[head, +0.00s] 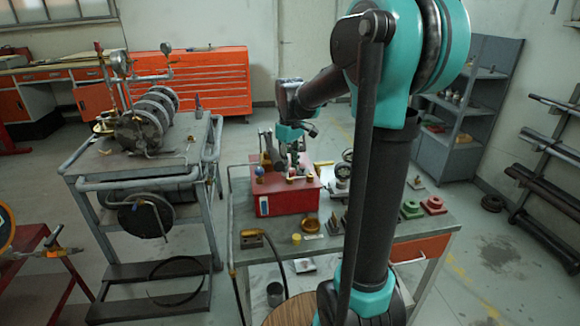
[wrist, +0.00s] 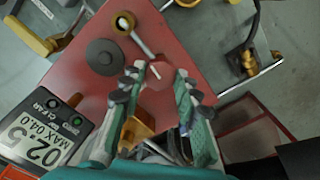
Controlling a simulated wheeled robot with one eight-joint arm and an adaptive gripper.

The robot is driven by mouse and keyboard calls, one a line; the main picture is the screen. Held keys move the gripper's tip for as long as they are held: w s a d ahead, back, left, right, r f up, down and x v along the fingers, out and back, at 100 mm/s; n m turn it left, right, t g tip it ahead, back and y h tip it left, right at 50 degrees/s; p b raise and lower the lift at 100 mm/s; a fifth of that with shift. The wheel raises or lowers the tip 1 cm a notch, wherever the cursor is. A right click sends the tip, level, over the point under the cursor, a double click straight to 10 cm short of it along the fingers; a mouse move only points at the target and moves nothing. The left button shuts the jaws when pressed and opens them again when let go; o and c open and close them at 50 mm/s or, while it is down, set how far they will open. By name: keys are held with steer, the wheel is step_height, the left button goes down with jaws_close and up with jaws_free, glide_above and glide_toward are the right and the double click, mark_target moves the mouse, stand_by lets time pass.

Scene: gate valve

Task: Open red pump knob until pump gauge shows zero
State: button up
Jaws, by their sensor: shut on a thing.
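The red pump box (head: 285,202) stands on the grey workbench, and its red top (wrist: 190,40) fills the middle of the wrist view. My gripper (head: 292,160) is over the box, pointing down. In the wrist view my gripper (wrist: 160,72) has its two fingers on either side of the small red knob (wrist: 160,77) and is shut on it. The exact finger contact is hard to see. The digital pump gauge (wrist: 45,128) is at the lower left of the wrist view; it seems to read 02.5, with MAX 04.0 below.
On the box top are a dark round cap (wrist: 104,56) and a brass fitting with a metal rod (wrist: 124,22). The workbench (head: 400,228) also carries green and red fittings (head: 411,209). A grey cart with machinery (head: 140,165) stands at the left.

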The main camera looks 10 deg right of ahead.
mark_target(290, 169)
steer(key=shift+n, duration=2.1)
steer(key=o, duration=1.2)
steer(key=shift+c, duration=0.2)
steer(key=shift+r, duration=0.1)
step_height(290, 169, up, 12)
